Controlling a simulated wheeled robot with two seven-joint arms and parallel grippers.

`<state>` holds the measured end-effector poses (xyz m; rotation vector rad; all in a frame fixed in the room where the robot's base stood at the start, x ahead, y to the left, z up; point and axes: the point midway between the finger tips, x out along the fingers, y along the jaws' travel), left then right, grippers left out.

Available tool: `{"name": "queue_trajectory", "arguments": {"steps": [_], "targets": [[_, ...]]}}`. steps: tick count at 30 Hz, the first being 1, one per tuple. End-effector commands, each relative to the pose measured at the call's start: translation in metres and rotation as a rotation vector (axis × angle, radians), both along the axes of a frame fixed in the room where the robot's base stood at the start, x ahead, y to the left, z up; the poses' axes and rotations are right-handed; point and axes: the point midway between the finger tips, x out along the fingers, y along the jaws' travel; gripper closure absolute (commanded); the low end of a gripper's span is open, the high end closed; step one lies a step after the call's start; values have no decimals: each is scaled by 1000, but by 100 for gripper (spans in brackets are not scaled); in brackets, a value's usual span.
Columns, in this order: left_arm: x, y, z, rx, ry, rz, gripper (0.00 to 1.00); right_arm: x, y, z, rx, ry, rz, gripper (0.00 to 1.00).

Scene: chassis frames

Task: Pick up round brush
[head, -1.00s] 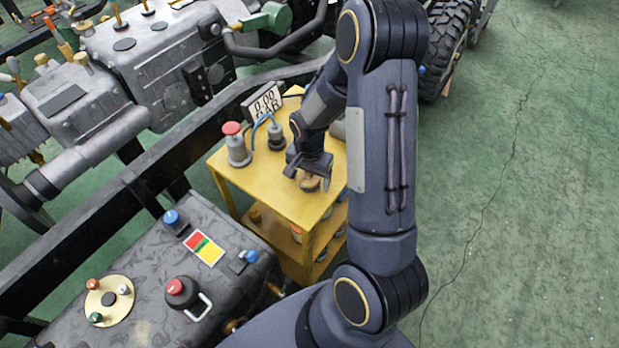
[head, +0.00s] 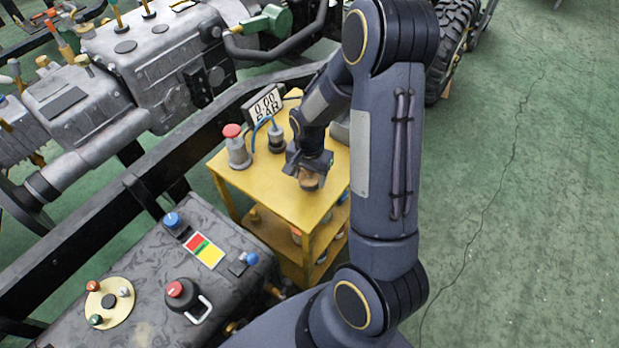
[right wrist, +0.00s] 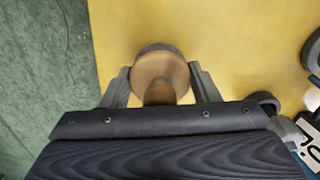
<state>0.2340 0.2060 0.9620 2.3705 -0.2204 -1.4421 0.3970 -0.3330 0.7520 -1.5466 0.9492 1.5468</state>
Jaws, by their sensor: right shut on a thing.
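The round brush (head: 309,181) is a brown, round, wooden-looking piece above the top of the yellow cart (head: 262,186), near its front right part. My right gripper (head: 309,172) comes down over it and is shut on it. In the right wrist view the round brush (right wrist: 159,73) sits between the two fingers (right wrist: 160,88), with its round disc beyond the fingertips and a narrower part toward the palm. The gripper hides part of the brush in the head view. My left gripper is not in view.
A red-topped grey cylinder (head: 237,148), a small grey fitting with a blue hose (head: 276,137) and a 0.00 BAR display (head: 265,104) stand on the cart's far left. A black chassis rail (head: 110,215) runs beside it. A dark tank (head: 150,275) lies in front.

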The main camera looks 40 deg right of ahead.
Motion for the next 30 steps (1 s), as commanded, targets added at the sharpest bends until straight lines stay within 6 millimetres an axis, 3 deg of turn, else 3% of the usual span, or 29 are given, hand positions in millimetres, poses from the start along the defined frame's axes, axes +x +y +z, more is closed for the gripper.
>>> {"name": "queue_trajectory", "arguments": {"steps": [2, 10, 19, 30], "targets": [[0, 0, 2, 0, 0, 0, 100, 1, 0, 18, 0, -7, -1, 69], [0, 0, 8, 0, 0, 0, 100, -45, 31, 80, 2, -9, 5, 69], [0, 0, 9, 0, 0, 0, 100, -100, 66, 105, 2, -4, 4, 69], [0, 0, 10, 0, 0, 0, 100, -118, 77, 113, 0, 0, 1, 69]]}}
